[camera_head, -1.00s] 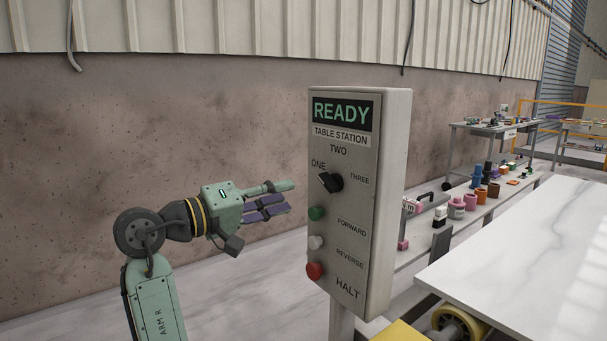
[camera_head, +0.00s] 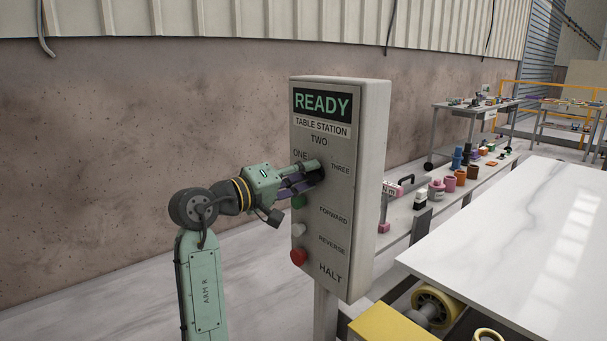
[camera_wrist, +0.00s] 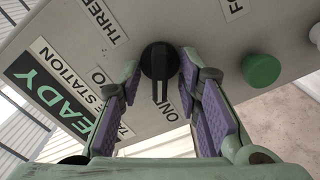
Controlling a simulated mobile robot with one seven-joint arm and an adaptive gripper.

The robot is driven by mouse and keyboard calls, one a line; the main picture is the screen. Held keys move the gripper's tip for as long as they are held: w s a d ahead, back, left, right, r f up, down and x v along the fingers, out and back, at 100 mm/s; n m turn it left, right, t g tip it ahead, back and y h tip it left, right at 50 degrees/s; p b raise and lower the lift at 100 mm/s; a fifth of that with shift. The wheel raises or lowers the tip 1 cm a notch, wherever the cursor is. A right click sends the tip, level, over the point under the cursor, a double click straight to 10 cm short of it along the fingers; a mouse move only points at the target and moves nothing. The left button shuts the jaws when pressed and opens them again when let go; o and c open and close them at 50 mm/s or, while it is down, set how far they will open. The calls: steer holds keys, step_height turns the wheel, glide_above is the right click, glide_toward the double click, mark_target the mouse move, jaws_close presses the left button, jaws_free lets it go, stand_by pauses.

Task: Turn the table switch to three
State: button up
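The control panel (camera_head: 368,190) is a grey upright box labelled TABLE STATION, and its display (camera_head: 321,103) reads READY. Its black rotary switch (camera_wrist: 157,62) has a raised bar and sits among the labels ONE, TWO and THREE. In the wrist view the bar lies nearest ONE; the exact setting is hard to tell. My gripper (camera_head: 312,180) is at the panel face and mostly hides the switch in the head view. In the wrist view my gripper (camera_wrist: 161,76) is open, with one purple-padded finger on each side of the switch. I cannot tell whether they touch it.
A green button (camera_wrist: 261,70) sits close beside one finger. A white button (camera_head: 298,230) and a red button (camera_head: 298,257) are below. A white marble-look slab (camera_head: 510,225) lies to the right. A low bench with colored items (camera_head: 460,178) stands behind the panel.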

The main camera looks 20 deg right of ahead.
steer(key=shift+c, duration=0.2)
jaws_close()
steer(key=shift+m, duration=0.3)
steer(key=m+b, duration=0.3)
steer(key=m, duration=0.1)
steer(key=shift+f, duration=0.1)
steer(key=m+b, duration=0.3)
steer(key=m, duration=0.3)
steer(key=shift+s+m+b, duration=0.15)
steer(key=shift+m+b, duration=0.15)
steer(key=shift+b, duration=0.1)
steer(key=m+b, duration=0.3)
steer(key=m, duration=0.3)
steer(key=shift+s+d, duration=0.1)
steer(key=m+b, duration=0.2)
steer(key=m, duration=0.4)
steer(key=shift+s+m, duration=0.1)
steer(key=shift+m, duration=0.2)
